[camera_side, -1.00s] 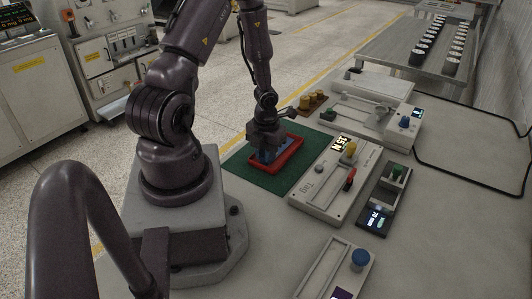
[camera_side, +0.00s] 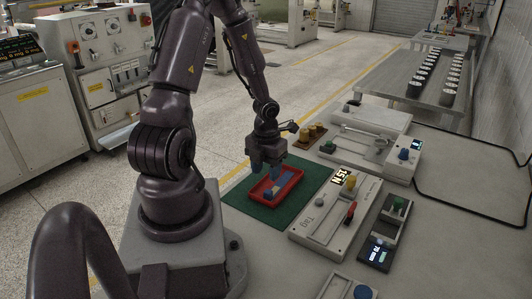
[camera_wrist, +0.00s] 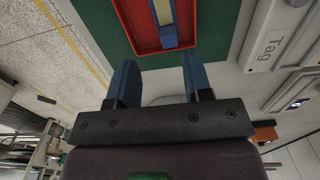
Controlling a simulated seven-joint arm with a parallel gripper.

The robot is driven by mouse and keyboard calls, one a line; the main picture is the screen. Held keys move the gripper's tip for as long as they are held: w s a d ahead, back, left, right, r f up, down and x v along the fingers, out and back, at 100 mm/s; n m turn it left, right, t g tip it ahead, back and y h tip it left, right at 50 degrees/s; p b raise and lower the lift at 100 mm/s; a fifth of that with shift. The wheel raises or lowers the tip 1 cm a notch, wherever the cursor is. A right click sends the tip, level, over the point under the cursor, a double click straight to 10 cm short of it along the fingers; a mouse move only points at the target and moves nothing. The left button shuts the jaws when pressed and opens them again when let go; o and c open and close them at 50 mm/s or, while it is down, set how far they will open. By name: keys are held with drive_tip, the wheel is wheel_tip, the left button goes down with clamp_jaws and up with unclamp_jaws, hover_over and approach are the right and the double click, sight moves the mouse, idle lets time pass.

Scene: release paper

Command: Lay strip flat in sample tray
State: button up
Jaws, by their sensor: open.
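A red sample tray (camera_side: 290,188) lies on a green mat (camera_side: 288,213). The strip (camera_wrist: 165,14), pale yellow and blue, lies inside the tray in the wrist view; in the side view it is small and partly hidden by my fingers, so I cannot tell if it is fully flat. The tray's red rim (camera_wrist: 122,24) is ahead of my fingers in the wrist view. My gripper (camera_side: 265,171) has blue fingers and hangs above the tray's far left part. In the wrist view my gripper (camera_wrist: 157,68) is open, with nothing between the fingers.
A grey test device (camera_side: 325,225) with a yellow knob and lit display stands right of the mat. A small dark unit (camera_side: 382,243) with a green block is beside it. Brass weights (camera_side: 310,133) and another bench device (camera_side: 365,140) stand behind.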

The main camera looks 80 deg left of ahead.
drive_tip(key=w+d+r+n+t+y, duration=0.1)
drive_tip(key=d+r+n, duration=0.25)
drive_tip(key=r, duration=0.25)
drive_tip(key=w+d+r+n, duration=0.2)
drive_tip(key=r+n, duration=0.2)
drive_tip(key=r, duration=0.2)
drive_tip(key=w+d+r+n+t+y, duration=0.1)
drive_tip(key=d+r+n, duration=0.25)
drive_tip(key=r, duration=0.25)
drive_tip(key=s+d+r+n+t+h, duration=0.1)
drive_tip(key=s+d+r+n, duration=0.1)
drive_tip(key=d+r+n, duration=0.2)
drive_tip(key=s+d+r+n+t+h, duration=0.1)
drive_tip(key=s+d+r+n+t, duration=0.1)
drive_tip(key=d+r+n, duration=0.3)
drive_tip(key=d+n, duration=0.3)
drive_tip(key=n, duration=0.4)
drive_tip(key=shift+s+r+t, duration=0.15)
drive_tip(key=shift+r+t, duration=0.1)
drive_tip(key=shift+t, duration=0.05)
drive_tip(key=shift+d, duration=0.1)
